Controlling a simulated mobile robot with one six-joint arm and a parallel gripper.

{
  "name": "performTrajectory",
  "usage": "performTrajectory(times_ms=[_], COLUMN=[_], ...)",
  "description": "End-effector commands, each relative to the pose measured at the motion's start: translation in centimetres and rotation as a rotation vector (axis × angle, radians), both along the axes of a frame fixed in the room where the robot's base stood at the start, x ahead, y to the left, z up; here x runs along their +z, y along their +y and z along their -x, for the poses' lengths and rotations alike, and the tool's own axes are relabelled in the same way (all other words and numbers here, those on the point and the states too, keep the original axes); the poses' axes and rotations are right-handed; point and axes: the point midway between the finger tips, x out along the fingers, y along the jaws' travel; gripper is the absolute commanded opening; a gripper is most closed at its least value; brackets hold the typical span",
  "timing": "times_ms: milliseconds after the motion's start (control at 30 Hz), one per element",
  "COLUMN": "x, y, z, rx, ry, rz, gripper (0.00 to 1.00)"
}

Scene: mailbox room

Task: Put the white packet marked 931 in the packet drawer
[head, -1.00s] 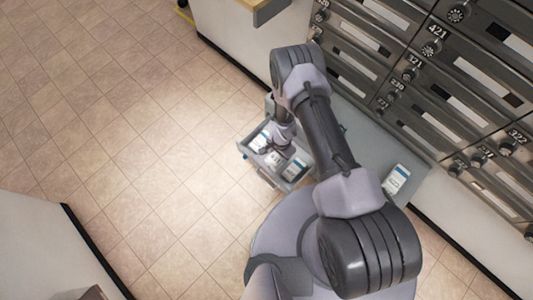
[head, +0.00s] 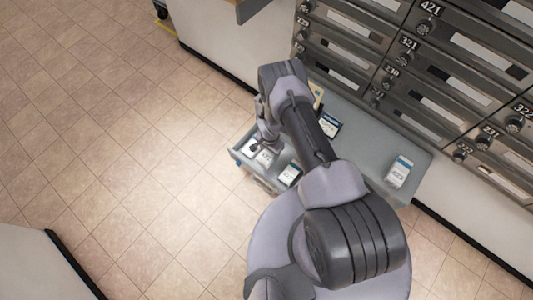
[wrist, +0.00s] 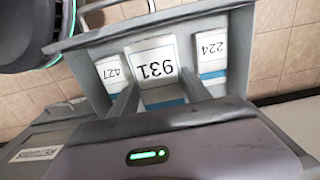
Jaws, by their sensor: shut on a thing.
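The white packet marked 931 (wrist: 153,62) is between the fingers of my gripper (wrist: 160,88) in the wrist view, and the gripper is shut on it. The packet has a blue band at one end and looks larger than its neighbours. It is within the outline of the open grey packet drawer (wrist: 247,40), between packet 427 (wrist: 113,72) and packet 224 (wrist: 211,50). I cannot tell whether it touches the drawer floor. In the head view my gripper (head: 266,146) is over the drawer (head: 236,154), and my arm hides part of it.
A white and blue packet (head: 399,172) lies on the grey counter (head: 365,150) to the right. A dark-edged packet (head: 330,126) lies behind my arm. Numbered mailboxes (head: 440,75) line the wall. Tiled floor (head: 130,150) is clear at the left.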

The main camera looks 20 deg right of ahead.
Motion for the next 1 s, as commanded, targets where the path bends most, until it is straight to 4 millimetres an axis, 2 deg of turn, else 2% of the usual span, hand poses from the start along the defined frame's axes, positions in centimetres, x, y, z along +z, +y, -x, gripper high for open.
performTrajectory(times_ms=[300,500,700,933,967,1000], x=[-5.2,-7.9,-8.9,-9.0,-9.0,-9.0], y=[-0.7,-1.1,-1.3,-1.3,-1.3,-1.3], z=[-0.5,-0.8,-0.9,-0.9,-0.9,-0.9], rx=[0.001,0.000,0.000,0.000,0.000,0.000], ry=[-0.001,0.000,0.000,0.000,0.000,0.000], rz=[0.001,0.000,0.000,0.000,0.000,0.000], gripper=[0.10,0.10,0.10,0.10,0.58,0.66])
